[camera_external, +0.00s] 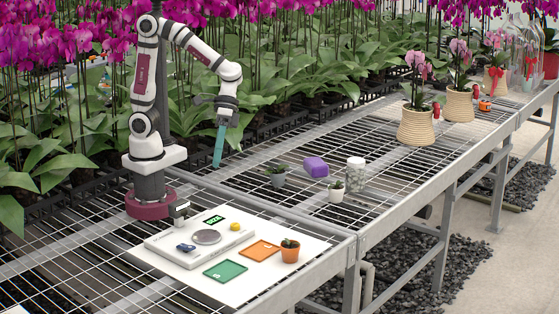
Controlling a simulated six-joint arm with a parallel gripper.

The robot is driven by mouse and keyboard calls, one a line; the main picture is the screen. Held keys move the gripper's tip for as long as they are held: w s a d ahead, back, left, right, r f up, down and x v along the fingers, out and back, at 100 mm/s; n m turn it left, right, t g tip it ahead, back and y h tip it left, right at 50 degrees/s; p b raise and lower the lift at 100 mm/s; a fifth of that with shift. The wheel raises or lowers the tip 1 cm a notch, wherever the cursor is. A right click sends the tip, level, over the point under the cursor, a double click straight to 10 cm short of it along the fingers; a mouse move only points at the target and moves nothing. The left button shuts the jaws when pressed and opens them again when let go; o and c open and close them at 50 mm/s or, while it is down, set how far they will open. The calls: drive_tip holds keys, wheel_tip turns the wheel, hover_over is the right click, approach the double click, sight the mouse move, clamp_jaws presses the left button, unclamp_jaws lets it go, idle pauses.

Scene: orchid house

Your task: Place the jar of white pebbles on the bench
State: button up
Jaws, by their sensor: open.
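The jar of white pebbles (356,175) looks like a clear jar with a pale lid and light contents. It stands upright on the wire-mesh bench (405,177), right of the purple block and just behind the small white pot. My gripper (217,163) points down at the end of my raised arm, to the left of the jar and well apart from it. Its long teal jaws are open; the gap between them is hard to see from this side. I see nothing held in them.
A grey plant pot (277,177), a purple block (316,166) and a white succulent pot (336,191) stand near the jar. A white board (185,276) in front carries a scale, green tray (225,271), orange tray (260,250) and terracotta pot (290,253). Mesh left of the grey pot is clear.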

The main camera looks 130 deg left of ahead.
drive_tip(key=s+a+m+g+y, duration=0.2)
drive_tip(key=s+m+y, duration=0.5)
drive_tip(key=s+m, duration=0.7)
drive_tip(key=s, duration=0.2)
drive_tip(key=shift+s+f+m+g+y, duration=0.25)
drive_tip(key=shift+s+m+g+y, duration=0.05)
drive_tip(key=shift+g, duration=0.1)
